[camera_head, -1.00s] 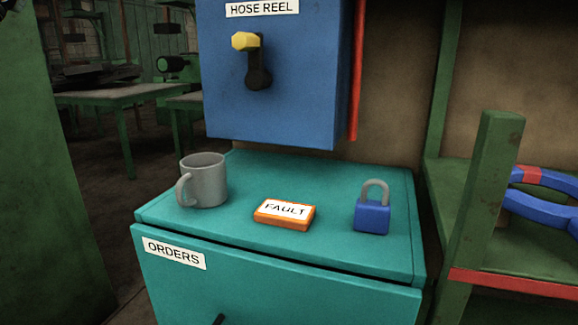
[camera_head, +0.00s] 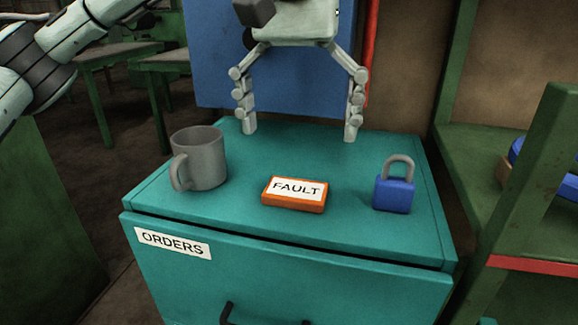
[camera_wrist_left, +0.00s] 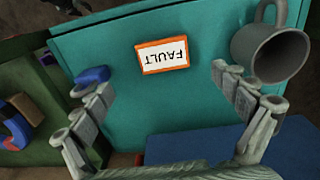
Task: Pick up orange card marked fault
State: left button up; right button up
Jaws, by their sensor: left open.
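The orange card (camera_head: 294,195) has a white face marked FAULT and lies flat on the teal cabinet top (camera_head: 250,225), between a grey mug and a blue padlock. It also shows in the left wrist view (camera_wrist_left: 162,55), upside down. My left gripper (camera_head: 299,137) is open and empty, its fingers pointing down over the back of the cabinet top, behind the card. In the left wrist view the card appears beyond the gap between the fingertips. My right gripper is not in view.
The grey mug (camera_head: 199,158) stands left of the card, and the blue padlock (camera_head: 393,190) stands right of it. A blue box (camera_head: 215,75) is behind the cabinet. A green shelf frame (camera_head: 540,190) with a red edge rises at the right.

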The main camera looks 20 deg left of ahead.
aim_at(296, 188)
pick_arm(q)
jog(key=shift+a+f, duration=0.15)
jog(key=shift+f, duration=0.3)
notch_tip(296, 188, down, 7)
jog(key=shift+w+r, duration=0.1)
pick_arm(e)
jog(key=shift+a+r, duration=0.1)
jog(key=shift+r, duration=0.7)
pick_arm(q)
jog(key=shift+c, duration=0.3)
jog(key=c, duration=1.2)
